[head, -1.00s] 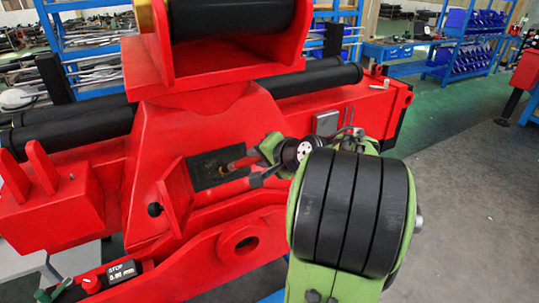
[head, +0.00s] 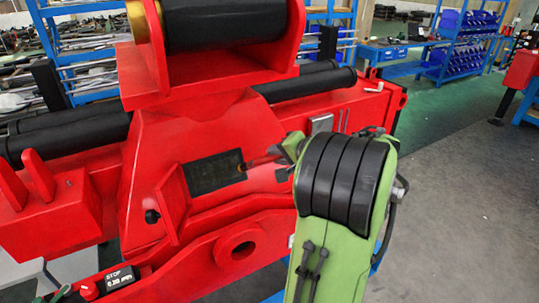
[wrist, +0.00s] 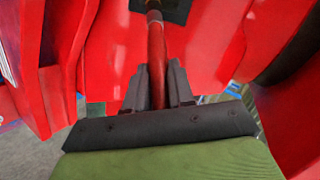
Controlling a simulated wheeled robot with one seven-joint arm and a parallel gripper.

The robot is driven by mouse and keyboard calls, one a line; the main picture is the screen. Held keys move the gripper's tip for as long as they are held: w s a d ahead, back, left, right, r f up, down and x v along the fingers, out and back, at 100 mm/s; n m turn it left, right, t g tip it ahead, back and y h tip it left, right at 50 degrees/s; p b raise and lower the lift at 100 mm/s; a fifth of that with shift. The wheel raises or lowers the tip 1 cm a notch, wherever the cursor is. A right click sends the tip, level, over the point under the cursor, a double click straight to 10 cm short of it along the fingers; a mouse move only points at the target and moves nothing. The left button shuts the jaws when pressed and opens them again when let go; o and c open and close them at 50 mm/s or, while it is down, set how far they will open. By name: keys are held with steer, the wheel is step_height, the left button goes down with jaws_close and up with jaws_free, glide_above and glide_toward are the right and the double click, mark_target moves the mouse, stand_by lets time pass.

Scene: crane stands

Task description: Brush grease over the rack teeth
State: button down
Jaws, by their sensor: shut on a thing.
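The dark rectangular rack window (head: 214,171) is set in the sloping red face of the crane stand. Single teeth cannot be made out in it. A brush with a reddish-brown handle (head: 262,161) has its tip at the window's right end; whether it touches cannot be told. In the wrist view the brush handle (wrist: 156,50) runs up toward the dark window (wrist: 165,8). My gripper (wrist: 158,84) is shut on the handle. In the head view my gripper (head: 284,171) is partly hidden behind my green and black arm, right of the window.
A red flap (head: 174,199) with a black knob stands out left of the window. A red beam with a hole (head: 241,248) runs below. A small STOP display (head: 122,277) is at lower left. Blue shelves (head: 465,45) stand behind; the floor at right is clear.

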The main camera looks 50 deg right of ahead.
steer(key=shift+d, duration=0.35)
steer(key=shift+a+f+v, duration=0.1)
steer(key=shift+a+v, duration=0.1)
steer(key=shift+v, duration=0.8)
steer(key=shift+a+f+v, duration=0.1)
steer(key=shift+a+v, duration=0.05)
steer(key=shift+v, duration=0.85)
steer(key=shift+a+f+v, duration=0.1)
steer(key=shift+a+v, duration=0.1)
steer(key=shift+v, duration=0.8)
steer(key=shift+s, duration=0.15)
steer(key=v, duration=0.1)
steer(key=p+v, duration=0.1)
steer(key=v, duration=0.1)
steer(key=shift+a+f, duration=0.15)
steer(key=shift+a, duration=0.1)
